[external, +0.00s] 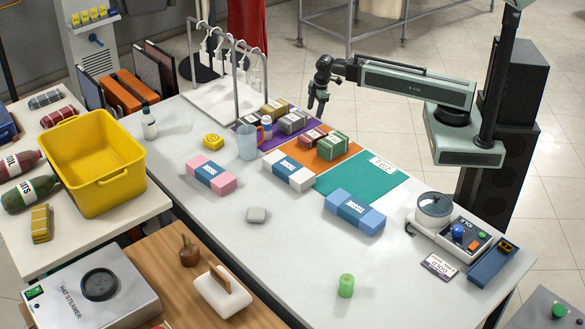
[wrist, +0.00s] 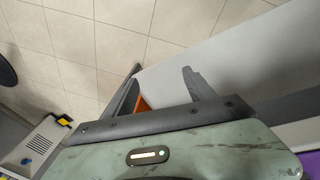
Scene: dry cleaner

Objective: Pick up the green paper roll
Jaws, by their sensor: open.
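The green paper roll (external: 346,286) is a small light-green cylinder standing upright on the bare front part of the white table (external: 290,270). My gripper (external: 317,106) is high over the far edge of the table, far back from the roll and touching nothing. In the wrist view my gripper (wrist: 162,78) shows two dark fingers spread apart with nothing between them. The roll is not seen in the wrist view.
A scale-like device (external: 460,240) stands on the right. Table around the roll is clear.

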